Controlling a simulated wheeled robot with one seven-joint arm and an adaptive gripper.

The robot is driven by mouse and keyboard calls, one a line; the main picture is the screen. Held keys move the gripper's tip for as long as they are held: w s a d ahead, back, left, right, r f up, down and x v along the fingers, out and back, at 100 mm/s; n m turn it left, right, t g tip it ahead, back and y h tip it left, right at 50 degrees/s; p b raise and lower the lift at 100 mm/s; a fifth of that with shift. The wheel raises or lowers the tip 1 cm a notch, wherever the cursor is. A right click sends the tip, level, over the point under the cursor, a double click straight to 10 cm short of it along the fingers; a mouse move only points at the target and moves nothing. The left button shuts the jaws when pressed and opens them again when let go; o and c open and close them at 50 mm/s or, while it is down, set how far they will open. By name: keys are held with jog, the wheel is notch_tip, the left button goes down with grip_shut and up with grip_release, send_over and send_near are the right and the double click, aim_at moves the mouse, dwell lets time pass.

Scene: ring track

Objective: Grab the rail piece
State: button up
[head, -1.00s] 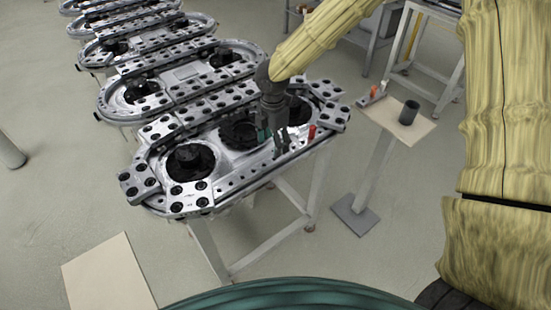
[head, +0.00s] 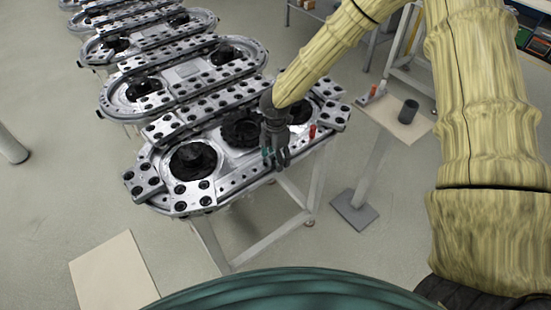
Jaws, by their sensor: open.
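My gripper (head: 277,160) is open and points down over the front rim of the nearest ring track (head: 225,192), right of its middle. The track is a metal oval with black round hubs and rail segments dotted with dark holes. I cannot tell for sure which part is the rail piece; perforated segments lie along the back edge, at the left end (head: 143,181) and at the right end (head: 335,113). Nothing shows between the fingers. A small red part (head: 312,131) stands on the rim just right of my gripper.
More oval tracks (head: 185,88) stretch away to the back left. A small stand (head: 395,122) at the right carries a dark cup (head: 408,111) and an orange-and-grey item (head: 374,92). A pale board (head: 112,272) is at the lower left. Open floor lies in front.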

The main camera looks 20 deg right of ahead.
jog(key=shift+w+f, duration=0.1)
jog(key=shift+f, duration=0.05)
grip_shut()
dwell(0.5)
